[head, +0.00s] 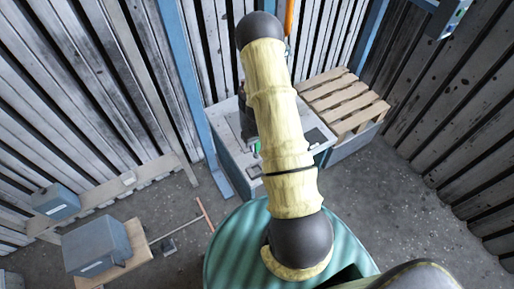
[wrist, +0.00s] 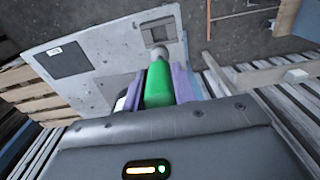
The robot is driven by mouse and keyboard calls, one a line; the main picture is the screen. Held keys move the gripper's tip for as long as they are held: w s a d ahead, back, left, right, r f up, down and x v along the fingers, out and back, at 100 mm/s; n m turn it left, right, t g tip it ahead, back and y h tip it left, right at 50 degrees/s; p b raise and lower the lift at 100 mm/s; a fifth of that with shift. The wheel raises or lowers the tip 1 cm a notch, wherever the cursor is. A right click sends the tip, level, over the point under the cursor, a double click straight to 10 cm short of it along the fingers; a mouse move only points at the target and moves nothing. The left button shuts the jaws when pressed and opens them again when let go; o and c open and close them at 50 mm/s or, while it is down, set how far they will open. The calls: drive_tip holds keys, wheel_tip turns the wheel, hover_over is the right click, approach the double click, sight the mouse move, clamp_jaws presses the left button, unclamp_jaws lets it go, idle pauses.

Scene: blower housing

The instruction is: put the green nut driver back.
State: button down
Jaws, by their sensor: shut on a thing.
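The green nut driver (wrist: 158,85) is between the two fingers of my gripper (wrist: 157,80), which is shut on its handle. Its grey metal end points away from my gripper, over the grey panel (wrist: 110,62). Close beyond that end is a square socket-like recess (wrist: 157,33) in the panel. I cannot tell whether the driver touches the panel. In the head view a bit of the green nut driver (head: 257,148) shows beside my gripper (head: 250,138), above the grey-topped cabinet (head: 228,136). My arm hides much of that top.
A dark square plate (wrist: 62,60) with a white label is on the panel. A wooden pallet (head: 345,98) lies right of the cabinet, and a blue post (head: 195,95) stands left of it. Grey-blue boxes (head: 97,244) rest at lower left. Floor at right (head: 420,210) is clear.

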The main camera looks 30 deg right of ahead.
sight(257, 154)
idle(0.3)
drive_tip(key=shift+f+b, duration=2.95)
drive_tip(key=shift+f, duration=1.15)
drive_tip(key=shift+f, duration=0.15)
drive_tip(key=shift+f+b, duration=2.35)
drive_tip(key=shift+f, duration=0.35)
drive_tip(key=c, duration=0.6)
unclamp_jaws()
